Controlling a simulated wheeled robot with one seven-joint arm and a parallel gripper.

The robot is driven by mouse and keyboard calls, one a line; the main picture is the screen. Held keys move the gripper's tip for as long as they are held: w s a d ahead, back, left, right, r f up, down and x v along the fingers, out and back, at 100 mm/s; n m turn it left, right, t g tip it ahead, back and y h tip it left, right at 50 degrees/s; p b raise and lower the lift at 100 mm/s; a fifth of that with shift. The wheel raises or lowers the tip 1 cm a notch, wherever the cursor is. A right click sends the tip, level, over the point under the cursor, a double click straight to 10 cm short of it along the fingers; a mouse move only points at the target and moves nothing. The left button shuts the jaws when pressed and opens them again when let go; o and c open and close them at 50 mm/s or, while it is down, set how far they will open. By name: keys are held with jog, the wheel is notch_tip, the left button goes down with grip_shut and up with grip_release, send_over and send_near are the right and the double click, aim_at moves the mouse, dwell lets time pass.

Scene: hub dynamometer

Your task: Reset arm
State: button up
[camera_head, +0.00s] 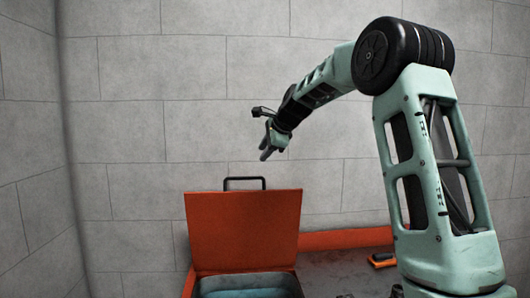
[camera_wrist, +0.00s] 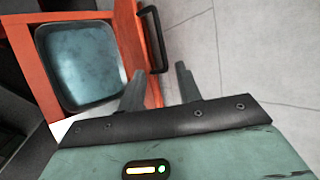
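My gripper (camera_head: 266,150) hangs above and behind the raised lid of the orange box, in front of the grey wall, in the head view. In the wrist view my gripper (camera_wrist: 160,88) has its two dark fingers apart, with nothing between them. My arm reaches in from the right, bent at the elbow, and is clear of the box.
An orange box (camera_head: 189,284) stands low in the middle with its lid (camera_head: 243,231) open and a black handle on top. Its bluish inside (camera_wrist: 82,66) looks empty. An orange and black tool (camera_head: 382,260) lies on the dark surface (camera_head: 345,272) to the right.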

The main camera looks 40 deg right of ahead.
dwell(0.4)
jog(key=s+a+f+n+g+y+b, duration=0.15)
jog(key=s+a+f+n, duration=0.3)
jog(key=a, duration=0.65)
jog(key=s+a+f+n+g+y, duration=0.15)
jog(key=s+a+f+n, duration=0.3)
jog(key=a, duration=0.65)
jog(key=s+a+f+n+g+b, duration=0.1)
jog(key=s+a+f+n+g, duration=0.15)
jog(key=a+f+n, duration=0.6)
jog(key=s+a+f+n+g+b, duration=0.1)
jog(key=s+a+f+n, duration=0.15)
jog(key=s+a, duration=0.35)
jog(key=s+a+f+n+g, duration=0.1)
jog(key=s+a+n, duration=0.3)
jog(key=s, duration=0.5)
jog(key=s+f+n+h, duration=0.1)
jog(key=s+f+n, duration=0.2)
jog(key=s, duration=0.4)
jog(key=s+f+n+g+h, duration=0.1)
jog(key=s+f+n, duration=0.2)
jog(key=s, duration=0.4)
jog(key=shift+s+a+n+b, duration=0.25)
jog(key=shift+a+n+b, duration=0.05)
jog(key=shift+n+b, duration=0.2)
jog(key=shift+r+g, duration=0.1)
jog(key=shift+g, duration=0.15)
